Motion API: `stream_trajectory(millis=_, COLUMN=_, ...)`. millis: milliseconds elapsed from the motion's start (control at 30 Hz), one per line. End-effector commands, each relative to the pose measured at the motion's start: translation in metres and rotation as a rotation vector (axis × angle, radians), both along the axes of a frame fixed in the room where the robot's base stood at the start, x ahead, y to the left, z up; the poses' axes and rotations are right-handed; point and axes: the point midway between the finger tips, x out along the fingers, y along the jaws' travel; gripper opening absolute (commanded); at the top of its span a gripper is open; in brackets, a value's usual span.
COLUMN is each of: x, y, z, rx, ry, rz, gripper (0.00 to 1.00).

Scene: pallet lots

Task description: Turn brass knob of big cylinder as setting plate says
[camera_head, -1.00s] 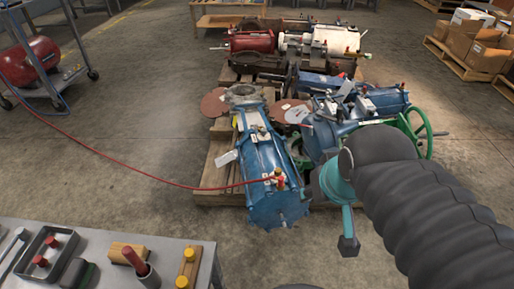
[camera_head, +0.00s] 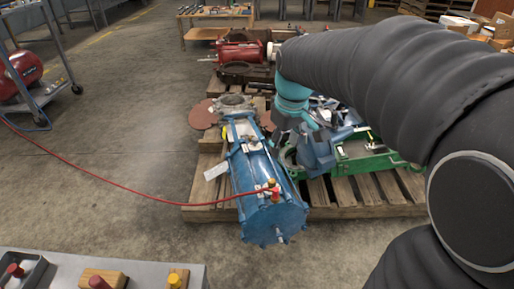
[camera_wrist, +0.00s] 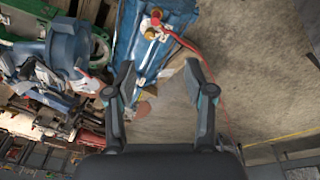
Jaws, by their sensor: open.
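The big blue cylinder (camera_head: 262,200) lies on the pallet, its near end hanging past the front edge. In the wrist view the cylinder (camera_wrist: 152,62) runs up the middle. Small brass-coloured fittings (camera_wrist: 150,34) sit on its top near that end, beside the red hose connection. They also show in the head view (camera_head: 273,188), too small to tell which is the knob. A white tag (camera_head: 215,172) hangs at its left side; I cannot read any setting. My gripper (camera_wrist: 158,80) is open and empty above the cylinder, apart from the fittings; it is partly visible in the head view (camera_head: 297,128).
A red hose (camera_head: 120,186) runs from the cart to the cylinder's near end. Blue and green machinery (camera_head: 345,150) crowds the pallet (camera_head: 345,195) on the right. A grey bench (camera_head: 60,265) stands at front left. Floor between is clear.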

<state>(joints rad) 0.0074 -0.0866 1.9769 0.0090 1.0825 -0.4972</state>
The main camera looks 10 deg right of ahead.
Motion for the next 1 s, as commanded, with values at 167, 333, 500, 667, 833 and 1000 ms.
stream_trajectory(millis=167, x=0.046, y=-0.001, z=-0.04, rx=-0.012, ry=0.076, rz=0.106, gripper=0.54)
stream_trajectory(millis=333, x=0.079, y=-0.001, z=-0.071, rx=-0.016, ry=0.132, rz=0.196, gripper=0.54)
stream_trajectory(millis=500, x=0.098, y=-0.002, z=-0.091, rx=-0.016, ry=0.167, rz=0.252, gripper=0.54)
stream_trajectory(millis=667, x=0.104, y=-0.002, z=-0.1, rx=-0.016, ry=0.178, rz=0.271, gripper=0.54)
stream_trajectory(millis=833, x=0.104, y=-0.002, z=-0.117, rx=-0.016, ry=0.179, rz=0.272, gripper=0.54)
stream_trajectory(millis=1000, x=0.103, y=-0.001, z=-0.149, rx=-0.016, ry=0.181, rz=0.272, gripper=0.54)
